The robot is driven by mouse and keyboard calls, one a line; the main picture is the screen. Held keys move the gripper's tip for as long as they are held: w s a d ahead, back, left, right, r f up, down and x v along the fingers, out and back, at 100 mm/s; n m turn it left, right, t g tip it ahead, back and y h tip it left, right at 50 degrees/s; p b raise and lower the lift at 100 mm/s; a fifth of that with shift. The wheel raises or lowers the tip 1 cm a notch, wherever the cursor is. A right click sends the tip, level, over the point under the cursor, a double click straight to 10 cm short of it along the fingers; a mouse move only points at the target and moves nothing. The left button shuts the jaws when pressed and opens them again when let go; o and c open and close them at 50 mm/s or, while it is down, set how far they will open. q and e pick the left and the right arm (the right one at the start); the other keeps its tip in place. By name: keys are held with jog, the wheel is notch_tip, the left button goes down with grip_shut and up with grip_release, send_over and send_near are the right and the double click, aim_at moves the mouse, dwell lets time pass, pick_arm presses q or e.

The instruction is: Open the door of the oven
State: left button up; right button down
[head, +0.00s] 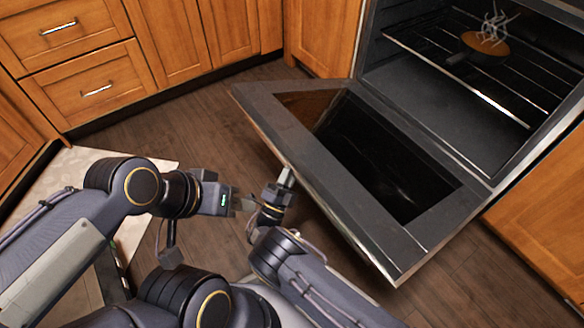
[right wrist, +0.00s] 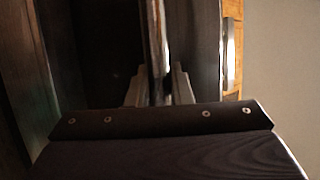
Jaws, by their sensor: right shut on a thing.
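The oven (head: 440,100) stands at the upper right of the head view with its cavity exposed. Its dark door (head: 350,165) with a glass panel is swung far down and slopes out toward me. My right gripper (head: 286,178) is at the door's outer edge in the head view. In the right wrist view its two fingers (right wrist: 160,90) are on either side of a thin upright strip, the door's edge or handle; I cannot tell which. My left gripper (head: 245,203) is just left of the right one, clear of the door. Its jaw opening is too small to read.
A round brown pan (head: 485,45) with pale pieces above it sits on the oven rack (head: 450,70). Wooden cabinets (head: 75,40) line the back left, and another cabinet (head: 545,210) is at the right. A light mat (head: 75,170) lies on the wooden floor at left.

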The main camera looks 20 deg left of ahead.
jog(key=shift+w+d, duration=0.15)
jog(key=shift+w, duration=0.05)
jog(key=c, duration=1.3)
grip_release()
jog(key=shift+r, duration=0.1)
